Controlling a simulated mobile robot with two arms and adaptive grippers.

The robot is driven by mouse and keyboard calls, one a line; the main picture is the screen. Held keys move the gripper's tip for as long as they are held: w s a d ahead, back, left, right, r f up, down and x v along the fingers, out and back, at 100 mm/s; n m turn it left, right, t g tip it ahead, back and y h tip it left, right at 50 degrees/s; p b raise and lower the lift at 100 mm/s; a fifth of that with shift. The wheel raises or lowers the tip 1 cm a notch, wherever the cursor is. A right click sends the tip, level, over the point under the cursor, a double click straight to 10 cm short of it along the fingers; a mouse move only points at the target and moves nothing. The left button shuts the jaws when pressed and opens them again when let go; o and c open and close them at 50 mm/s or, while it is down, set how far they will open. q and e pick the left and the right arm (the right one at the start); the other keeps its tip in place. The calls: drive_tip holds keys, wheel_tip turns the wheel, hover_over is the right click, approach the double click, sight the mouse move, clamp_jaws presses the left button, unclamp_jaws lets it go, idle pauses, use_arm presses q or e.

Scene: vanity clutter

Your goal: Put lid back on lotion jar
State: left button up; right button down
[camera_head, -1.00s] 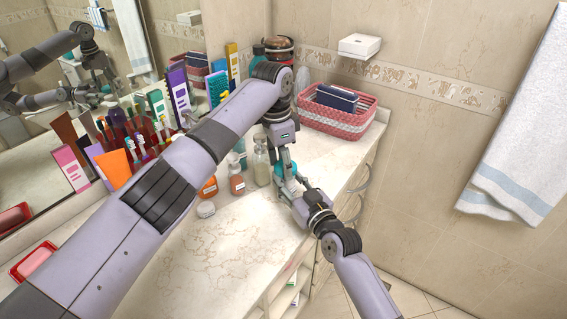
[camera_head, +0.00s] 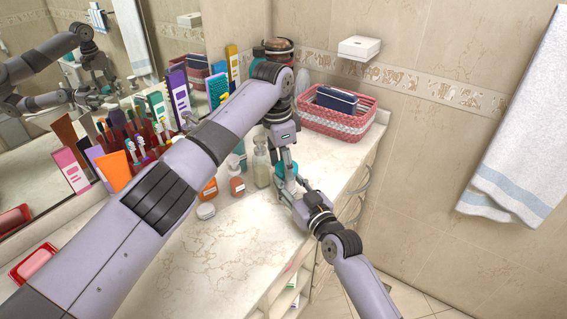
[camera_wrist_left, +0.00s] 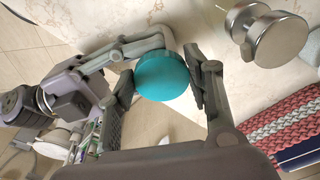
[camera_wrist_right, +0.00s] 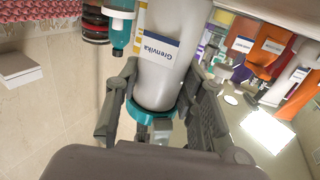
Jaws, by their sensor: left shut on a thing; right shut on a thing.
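The round teal lid (camera_wrist_left: 163,78) shows top-up in the left wrist view, between the fingers of my left gripper (camera_wrist_left: 160,80), which is shut on it. The white lotion jar (camera_wrist_right: 160,75), with a "Grenvika" label, is upside down in the right wrist view. The teal lid (camera_wrist_right: 150,114) is at its mouth end there; whether it is fully seated I cannot tell. My right gripper (camera_wrist_right: 155,105) is shut on the jar. In the head view, my left gripper (camera_head: 284,158) is above my right gripper (camera_head: 292,190), over the counter's right side; my arms partly hide the jar.
A pump bottle (camera_head: 262,165) and an orange-brown bottle (camera_head: 237,184) stand just left of the grippers. A pink woven basket (camera_head: 340,120) is behind. The front of the marble counter (camera_head: 215,265) is clear.

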use_arm(q)
drive_tip(key=shift+a+f, duration=0.1)
drive_tip(key=shift+f, duration=0.8)
idle(0.7)
drive_tip(key=shift+s, duration=0.1)
drive_tip(key=shift+a+r+t+h, duration=0.25)
drive_tip(key=shift+r+h, duration=0.2)
drive_tip(key=shift+h, duration=0.25)
drive_tip(key=shift+c, duration=0.3)
drive_tip(key=shift+d+r, duration=0.3)
drive_tip(key=shift+r, duration=0.05)
drive_tip(key=shift+o, duration=0.2)
drive_tip(key=shift+a+f, duration=0.15)
drive_tip(key=shift+f, duration=0.95)
idle(0.4)
drive_tip(key=o, duration=0.8)
drive_tip(key=shift+o, duration=0.2)
drive_tip(key=shift+r, duration=0.4)
